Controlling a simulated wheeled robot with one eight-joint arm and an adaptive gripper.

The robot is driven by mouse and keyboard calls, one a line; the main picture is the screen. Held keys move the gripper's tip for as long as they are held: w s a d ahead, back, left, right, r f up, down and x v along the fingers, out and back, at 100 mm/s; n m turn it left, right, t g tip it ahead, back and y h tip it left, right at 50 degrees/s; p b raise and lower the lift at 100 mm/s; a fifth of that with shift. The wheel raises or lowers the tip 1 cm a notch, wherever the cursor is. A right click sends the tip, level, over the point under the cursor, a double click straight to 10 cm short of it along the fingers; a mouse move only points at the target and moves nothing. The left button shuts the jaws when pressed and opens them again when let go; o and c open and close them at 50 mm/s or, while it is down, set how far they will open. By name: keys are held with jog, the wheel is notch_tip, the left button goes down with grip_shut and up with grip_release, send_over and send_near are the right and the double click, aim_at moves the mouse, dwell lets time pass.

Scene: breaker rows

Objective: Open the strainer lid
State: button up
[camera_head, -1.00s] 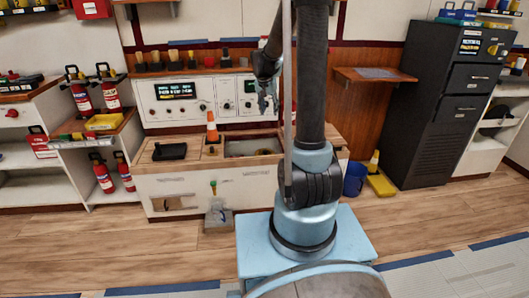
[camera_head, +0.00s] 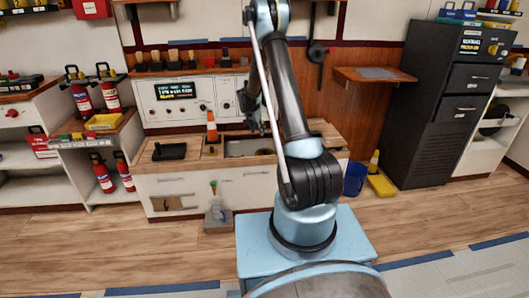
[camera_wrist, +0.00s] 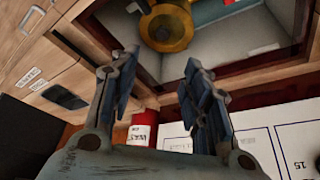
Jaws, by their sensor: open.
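A brass-yellow round fitting (camera_wrist: 168,27) with a dark round middle sits inside a grey recess at the top of the wrist view. It looks like the strainer, but I cannot tell its lid apart or whether that is open. My gripper (camera_wrist: 160,82) is open and empty, with its fingertips pointing toward the recess and apart from the fitting. In the head view my gripper (camera_head: 254,120) hangs over the wooden bench near the sunken basin (camera_head: 240,147); my arm partly covers that area, and the fitting cannot be made out there.
A red container (camera_wrist: 143,128) shows below the fingers. A dark cabinet (camera_head: 440,110) stands right.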

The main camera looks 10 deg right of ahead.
aim_at(265, 151)
jog(key=x, duration=1.8)
jog(key=shift+w+a+f, duration=0.2)
jog(key=shift+w+f, duration=0.05)
jog(key=shift+f, duration=0.2)
grip_shut()
